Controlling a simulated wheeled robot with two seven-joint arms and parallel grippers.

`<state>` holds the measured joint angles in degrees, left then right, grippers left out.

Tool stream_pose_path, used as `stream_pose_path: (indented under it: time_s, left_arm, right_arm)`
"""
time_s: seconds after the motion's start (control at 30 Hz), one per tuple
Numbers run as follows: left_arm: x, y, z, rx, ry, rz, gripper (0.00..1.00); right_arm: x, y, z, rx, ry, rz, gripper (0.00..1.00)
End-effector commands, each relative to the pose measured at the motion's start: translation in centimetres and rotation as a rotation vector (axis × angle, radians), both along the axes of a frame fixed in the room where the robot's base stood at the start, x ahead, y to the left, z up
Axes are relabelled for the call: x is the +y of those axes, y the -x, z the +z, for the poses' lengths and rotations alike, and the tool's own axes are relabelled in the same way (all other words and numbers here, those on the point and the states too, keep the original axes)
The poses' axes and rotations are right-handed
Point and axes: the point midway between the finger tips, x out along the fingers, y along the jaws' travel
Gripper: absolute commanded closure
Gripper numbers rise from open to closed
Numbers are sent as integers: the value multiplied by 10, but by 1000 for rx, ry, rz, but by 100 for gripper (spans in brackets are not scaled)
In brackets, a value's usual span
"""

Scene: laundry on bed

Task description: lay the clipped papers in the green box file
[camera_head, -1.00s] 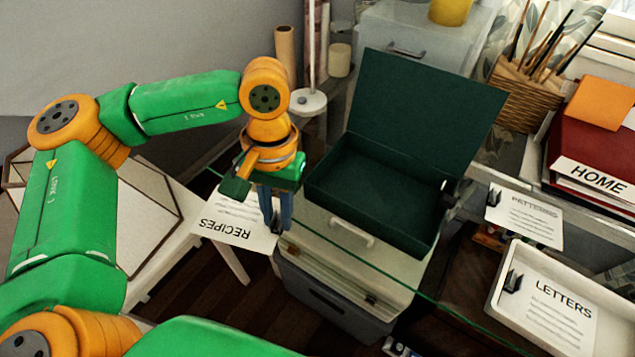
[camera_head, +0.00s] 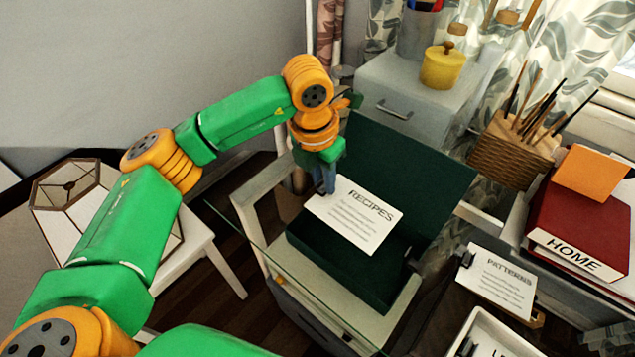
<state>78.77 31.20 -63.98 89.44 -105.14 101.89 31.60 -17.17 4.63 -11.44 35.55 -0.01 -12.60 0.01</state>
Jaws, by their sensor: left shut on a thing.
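The green box file (camera_head: 330,262) stands with its lid (camera_head: 408,162) raised at the back. My left gripper (camera_head: 327,188) is shut on the RECIPES papers (camera_head: 357,216) at their left edge. The papers are tilted, print facing me, and show over the box opening, hiding much of its inside; I cannot tell how high above it they are. The PATTERNS papers (camera_head: 498,281) with a dark clip lie to the right of the box. The LETTERS papers (camera_head: 490,350) are mostly cut off in a white tray (camera_head: 515,332) at the bottom. My right gripper is out of view.
A red HOME binder (camera_head: 582,215) with an orange pad lies at the right. A wicker basket of brushes (camera_head: 508,150) stands behind it. A grey drawer unit (camera_head: 415,95) with a yellow pot (camera_head: 442,66) is behind the lid. A white stool (camera_head: 205,250) and lampshade (camera_head: 70,205) are at the left.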

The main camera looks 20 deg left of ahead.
Motion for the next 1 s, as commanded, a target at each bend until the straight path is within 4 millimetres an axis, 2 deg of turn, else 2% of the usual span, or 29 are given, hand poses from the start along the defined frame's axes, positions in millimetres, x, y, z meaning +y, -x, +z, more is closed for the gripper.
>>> stream_pose_path:
  time_s: [0.27, 0.47, 0.67, 0.9, 1.0]
  left_arm:
    - [0, -1, 0, 0, 0, 30, 100]
    - [0, -1, -25, -1, 4, 30, 100]
    - [0, -1, -38, -2, 6, 30, 100]
    - [0, -1, -66, -2, 6, 29, 100]
    - [0, -1, -68, -2, 6, 29, 100]
  right_arm:
    - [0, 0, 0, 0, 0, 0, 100]
    - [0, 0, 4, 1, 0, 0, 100]
    - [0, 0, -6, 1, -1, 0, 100]
    - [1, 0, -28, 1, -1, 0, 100]
    - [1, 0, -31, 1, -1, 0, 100]
